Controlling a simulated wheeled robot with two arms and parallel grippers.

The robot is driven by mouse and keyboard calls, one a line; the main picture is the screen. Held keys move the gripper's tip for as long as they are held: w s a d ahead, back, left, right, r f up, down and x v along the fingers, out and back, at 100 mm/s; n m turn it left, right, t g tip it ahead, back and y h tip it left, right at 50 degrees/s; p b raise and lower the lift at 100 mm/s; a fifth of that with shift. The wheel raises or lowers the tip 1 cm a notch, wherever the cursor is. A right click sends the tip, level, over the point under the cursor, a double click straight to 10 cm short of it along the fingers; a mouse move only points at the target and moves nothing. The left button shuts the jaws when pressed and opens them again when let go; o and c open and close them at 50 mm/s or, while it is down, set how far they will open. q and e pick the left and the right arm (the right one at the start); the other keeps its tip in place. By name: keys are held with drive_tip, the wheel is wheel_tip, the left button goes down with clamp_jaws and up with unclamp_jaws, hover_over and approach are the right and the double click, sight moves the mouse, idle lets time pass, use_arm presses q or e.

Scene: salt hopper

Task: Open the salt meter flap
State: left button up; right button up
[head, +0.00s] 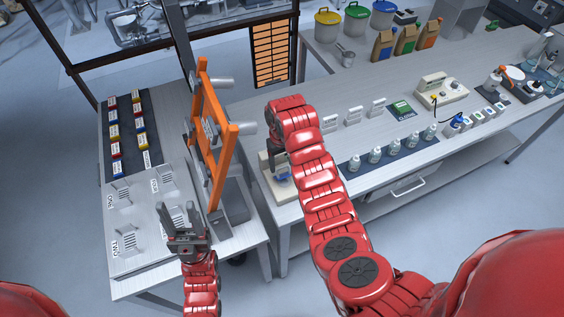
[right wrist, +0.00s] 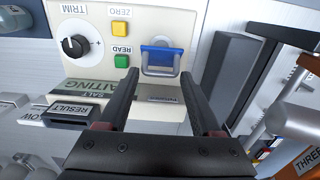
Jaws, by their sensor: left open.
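The salt meter is a cream box with upside-down labels in the right wrist view (right wrist: 100,30); in the head view it (head: 268,172) stands on the bench behind my right arm. Its blue flap (right wrist: 161,56) is on the panel beside the yellow and green buttons. I cannot tell whether the flap is ajar. My right gripper (right wrist: 158,78) is open, its two fingers apart and pointing at the flap, one toward each side of it. No contact shows. In the head view my right fingers are mostly hidden. My left gripper (head: 180,210) is open and empty above the left table.
An orange frame (head: 214,140) stands on the left table, close to my left gripper. White bottles (head: 375,155) line a dark mat to the right of my right arm.

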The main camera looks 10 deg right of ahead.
sight(278, 157)
drive_tip(key=c, duration=0.8)
drive_tip(key=w+b, duration=0.1)
drive_tip(key=b, duration=0.3)
drive_tip(key=w+g+b, duration=0.1)
drive_tip(key=b, duration=0.3)
drive_tip(key=w+a+f+b, duration=0.1)
drive_tip(key=b, duration=0.3)
drive_tip(key=shift+c, duration=0.2)
drive_tip(key=shift+w+a+r+b, duration=0.1)
drive_tip(key=shift+w+r+b, duration=0.25)
drive_tip(key=shift+b, duration=0.45)
drive_tip(key=shift+w, duration=0.1)
drive_tip(key=o, duration=1.1)
